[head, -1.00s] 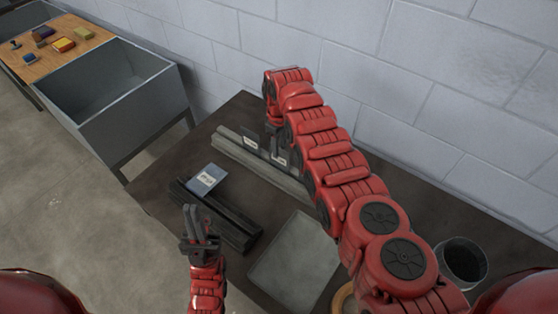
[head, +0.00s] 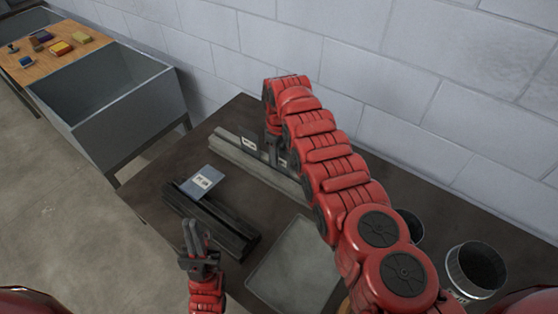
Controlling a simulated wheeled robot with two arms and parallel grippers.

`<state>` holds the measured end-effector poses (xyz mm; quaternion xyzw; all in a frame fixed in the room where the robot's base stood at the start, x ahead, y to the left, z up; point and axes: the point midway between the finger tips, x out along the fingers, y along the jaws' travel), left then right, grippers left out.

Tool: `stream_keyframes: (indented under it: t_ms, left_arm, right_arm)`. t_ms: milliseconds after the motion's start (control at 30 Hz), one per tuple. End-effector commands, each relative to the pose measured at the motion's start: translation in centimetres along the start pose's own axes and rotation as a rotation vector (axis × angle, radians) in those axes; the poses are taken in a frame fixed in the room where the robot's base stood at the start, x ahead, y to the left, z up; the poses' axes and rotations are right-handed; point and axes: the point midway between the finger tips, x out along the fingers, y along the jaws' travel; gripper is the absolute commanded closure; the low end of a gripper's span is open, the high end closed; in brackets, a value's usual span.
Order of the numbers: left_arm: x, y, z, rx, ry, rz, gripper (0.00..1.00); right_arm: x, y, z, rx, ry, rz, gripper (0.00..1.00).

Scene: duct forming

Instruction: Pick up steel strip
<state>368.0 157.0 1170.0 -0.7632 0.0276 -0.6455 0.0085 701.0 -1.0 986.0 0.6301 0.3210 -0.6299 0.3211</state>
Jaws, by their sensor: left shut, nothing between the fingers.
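Long pale grey metal strips (head: 245,163) lie together on the dark table towards the wall; I cannot tell which single piece is the steel strip. My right gripper (head: 275,152) points down at these strips near their middle. Its arm hides part of them, and I cannot see whether its fingers are open or touching. Dark long bars (head: 222,222) lie nearer to me. My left gripper (head: 192,232) is shut and empty, pointing up in front of the dark bars. A flat grey sheet or tray (head: 297,262) lies right of it.
A blue-grey card (head: 202,182) lies by the dark bars. A dark round can (head: 476,268) stands at the right. A grey bin (head: 115,100) and a wooden bench top (head: 50,48) with small coloured blocks are at upper left. The block wall (head: 350,50) bounds the table behind.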

Motion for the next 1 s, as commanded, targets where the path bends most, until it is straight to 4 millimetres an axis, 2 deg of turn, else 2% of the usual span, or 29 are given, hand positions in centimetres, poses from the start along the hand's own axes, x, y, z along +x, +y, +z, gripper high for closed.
stream_keyframes:
  t_ms: [533, 567, 767, 1000]
  left_arm:
    - [-0.45, 0.02, 0.07, 0.000, 0.000, 0.000, 1.00]
    - [-0.46, 0.02, 0.08, 0.000, 0.000, 0.000, 1.00]
    - [-0.46, 0.02, 0.08, 0.000, 0.000, 0.000, 1.00]
    - [-0.46, 0.02, 0.08, 0.000, 0.000, 0.000, 1.00]
  right_arm:
    - [0.42, 0.00, 0.02, 0.000, 0.000, 0.000, 0.61]
    - [0.42, 0.00, 0.02, 0.000, 0.000, 0.000, 0.63]
    - [0.42, 0.00, 0.01, 0.000, 0.000, 0.000, 0.99]
    - [0.43, -0.01, 0.02, 0.000, 0.000, 0.000, 1.00]
